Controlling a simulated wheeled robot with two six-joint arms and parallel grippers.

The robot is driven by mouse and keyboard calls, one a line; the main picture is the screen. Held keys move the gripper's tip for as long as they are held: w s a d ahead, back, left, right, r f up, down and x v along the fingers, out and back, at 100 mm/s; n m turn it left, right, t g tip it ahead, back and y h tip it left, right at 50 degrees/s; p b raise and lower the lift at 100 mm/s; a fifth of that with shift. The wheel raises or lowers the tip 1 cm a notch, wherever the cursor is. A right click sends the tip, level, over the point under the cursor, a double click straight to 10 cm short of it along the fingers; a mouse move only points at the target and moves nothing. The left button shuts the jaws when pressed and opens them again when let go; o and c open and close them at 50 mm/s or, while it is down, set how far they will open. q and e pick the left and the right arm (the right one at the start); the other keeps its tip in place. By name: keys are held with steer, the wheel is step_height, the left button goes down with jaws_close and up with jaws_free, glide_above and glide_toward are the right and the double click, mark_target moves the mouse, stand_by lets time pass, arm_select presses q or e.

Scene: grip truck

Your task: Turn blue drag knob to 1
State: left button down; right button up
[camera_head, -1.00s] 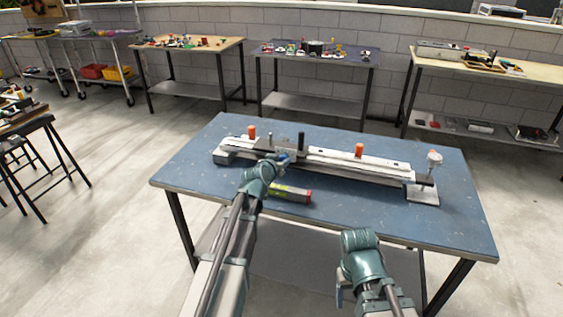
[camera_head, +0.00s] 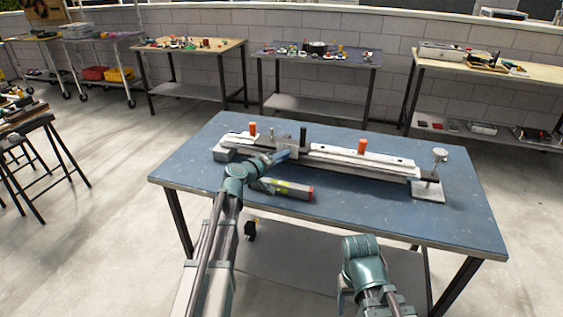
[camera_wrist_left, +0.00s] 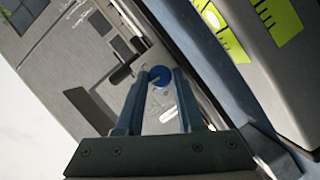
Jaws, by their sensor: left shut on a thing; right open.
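A long white and grey rail device (camera_head: 335,158) lies across the blue table. The blue drag knob (camera_wrist_left: 160,76) is a small round blue disc with a pale mark, near the middle of the left wrist view. My left gripper (camera_wrist_left: 159,80) is shut on it, with one finger on each side. In the head view my left gripper (camera_head: 287,154) reaches the front of the device from the left, and the knob is hidden there. My right gripper (camera_head: 347,296) is away from the device, in front of the table's near edge; its fingers are mostly hidden. No scale number is readable.
A dark block with a yellow-green label (camera_head: 288,189) lies in front of the device, close to my left arm; its label also shows in the left wrist view (camera_wrist_left: 262,30). Two orange knobs (camera_head: 362,146) and a black post (camera_head: 303,136) stand up from the device. The table's (camera_head: 420,225) front right is clear.

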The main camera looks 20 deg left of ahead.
arm_select(q)
steer(key=shift+s+f+n+t+h+b, duration=0.15)
steer(key=shift+n+t+h+b, duration=0.15)
steer(key=shift+n+b, duration=0.5)
steer(key=shift+w+f+n+t+h+b, duration=0.15)
steer(key=shift+n+h+b, duration=0.35)
steer(key=shift+n, duration=0.5)
steer(key=shift+s+r, duration=0.1)
steer(key=c, duration=0.5)
jaws_free()
steer(key=shift+c, duration=0.2)
steer(key=shift+r, duration=0.1)
